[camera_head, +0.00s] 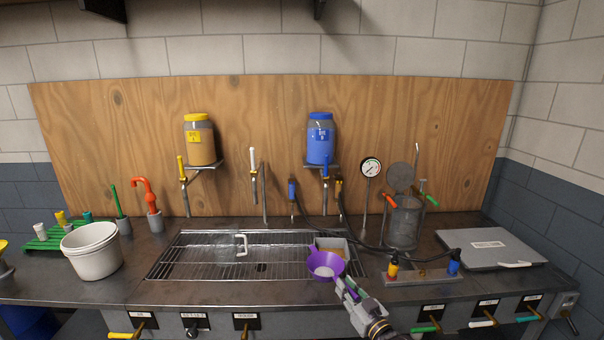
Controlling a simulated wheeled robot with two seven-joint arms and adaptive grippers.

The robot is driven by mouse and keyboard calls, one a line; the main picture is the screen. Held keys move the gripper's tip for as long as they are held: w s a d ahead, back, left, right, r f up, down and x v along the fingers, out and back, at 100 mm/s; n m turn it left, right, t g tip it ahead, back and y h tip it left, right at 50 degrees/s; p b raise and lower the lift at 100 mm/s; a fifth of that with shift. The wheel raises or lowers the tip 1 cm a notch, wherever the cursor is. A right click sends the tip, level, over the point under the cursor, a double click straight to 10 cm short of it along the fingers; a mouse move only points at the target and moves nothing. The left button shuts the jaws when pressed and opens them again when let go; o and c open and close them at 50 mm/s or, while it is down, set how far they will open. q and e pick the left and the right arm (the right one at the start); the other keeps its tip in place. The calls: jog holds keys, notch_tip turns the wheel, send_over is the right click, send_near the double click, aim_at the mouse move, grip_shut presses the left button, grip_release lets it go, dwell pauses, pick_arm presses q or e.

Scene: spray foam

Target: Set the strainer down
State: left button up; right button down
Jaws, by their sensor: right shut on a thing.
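A purple strainer (325,265), shaped like a wide funnel or bowl, is near the right end of the metal grate (200,265) set in the counter. My right gripper (345,287) is shut on the strainer's near right side. I cannot tell whether the strainer touches the surface below it. A small tan-and-grey container (333,244) is just behind the strainer and partly hidden by it. My left gripper is not in view.
A white bucket (92,253) stands left of the grate. A valve block (424,274) with yellow and blue fittings and a glass cylinder (403,225) stand to the right. A grey case (490,247) lies far right. The grate's left and middle are mostly clear.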

jog(key=shift+a+r, duration=0.1)
jog(key=shift+r, duration=0.4)
jog(key=shift+m+t+h, duration=0.4)
jog(key=shift+m+h, duration=0.1)
jog(key=shift+h, duration=0.2)
jog(key=r, duration=0.3)
jog(key=d+r, duration=0.1)
jog(key=r, duration=0.5)
jog(key=shift+s+d+r, duration=0.15)
jog(key=shift+s+r, duration=0.05)
jog(key=shift+s, duration=0.1)
jog(key=s+d+f+m+h, duration=0.2)
jog(key=s+d+f+h, duration=0.1)
jog(key=s+f, duration=0.4)
jog(key=s+d+f+m+t+h, duration=0.1)
jog(key=s+d+f+h, duration=0.2)
jog(key=s+f, duration=0.5)
jog(key=shift+s+d+f+m, duration=0.2)
jog(key=shift+d+f+m, duration=0.2)
jog(key=shift+d+f, duration=0.25)
jog(key=shift+a, duration=0.1)
